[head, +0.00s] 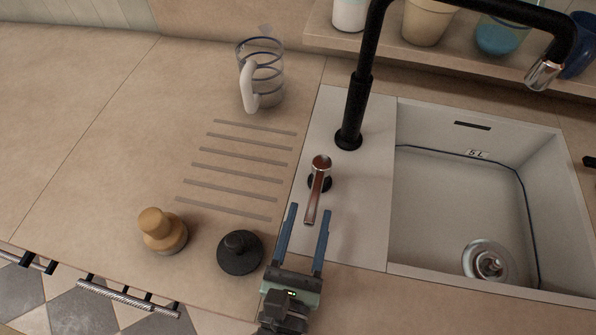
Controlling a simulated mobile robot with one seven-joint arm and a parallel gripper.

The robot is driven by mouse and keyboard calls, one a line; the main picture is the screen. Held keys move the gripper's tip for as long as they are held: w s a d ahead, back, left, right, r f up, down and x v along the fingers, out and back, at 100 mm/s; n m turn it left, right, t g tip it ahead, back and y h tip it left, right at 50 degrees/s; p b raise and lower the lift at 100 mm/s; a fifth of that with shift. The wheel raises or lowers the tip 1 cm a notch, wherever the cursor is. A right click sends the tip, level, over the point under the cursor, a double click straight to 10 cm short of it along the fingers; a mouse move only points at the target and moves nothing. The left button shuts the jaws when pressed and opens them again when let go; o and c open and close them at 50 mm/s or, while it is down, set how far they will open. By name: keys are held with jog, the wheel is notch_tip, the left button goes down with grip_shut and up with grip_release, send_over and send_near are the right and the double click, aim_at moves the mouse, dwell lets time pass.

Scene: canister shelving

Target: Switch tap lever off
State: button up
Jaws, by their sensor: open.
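The copper-coloured tap lever (317,190) stands on a dark round base on the white panel left of the sink basin, and its handle points toward the front. My gripper (309,210) comes in from the front with two blue fingers apart. The lever's front end appears between or just beyond the fingertips; I cannot tell whether a finger touches it. No water shows at the spout.
The sink basin (460,200) lies right, with a drain (485,260). Left of my gripper are a black knob-topped object (240,252) and a tan one (162,231). A glass jug (262,75) stands at the back. A shelf (400,52) holds pots. The left counter is mostly clear.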

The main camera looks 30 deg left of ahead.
jog(key=b+v, duration=0.2)
jog(key=v, duration=0.4)
jog(key=shift+s+d, duration=0.1)
jog(key=shift+s, duration=0.15)
dwell(0.3)
jog(key=w+d+r+n+t+y+p, duration=0.1)
jog(key=w+r+n+y+p, duration=0.1)
jog(key=w+r+n, duration=0.8)
jog(key=w+r+n+t+y+p, duration=0.15)
jog(key=w+r+n, duration=0.35)
jog(key=r+n, duration=0.9)
jog(key=s+d+r+n+t+h, duration=0.1)
jog(key=d+r+n+t+h, duration=0.1)
jog(key=r, duration=0.8)
jog(key=s+d+r+n+t+h+p, duration=0.1)
jog(key=d+r+n+t+h, duration=0.2)
jog(key=r, duration=0.7)
jog(key=s+d+r+n+t+h+p, duration=0.1)
jog(key=d+r+n+t+h, duration=0.1)
jog(key=r, duration=0.9)
jog(key=shift+s+d+n+h, duration=0.2)
jog(key=shift+n+h, duration=0.35)
jog(key=shift+n, duration=0.45)
jog(key=shift+t, duration=0.25)
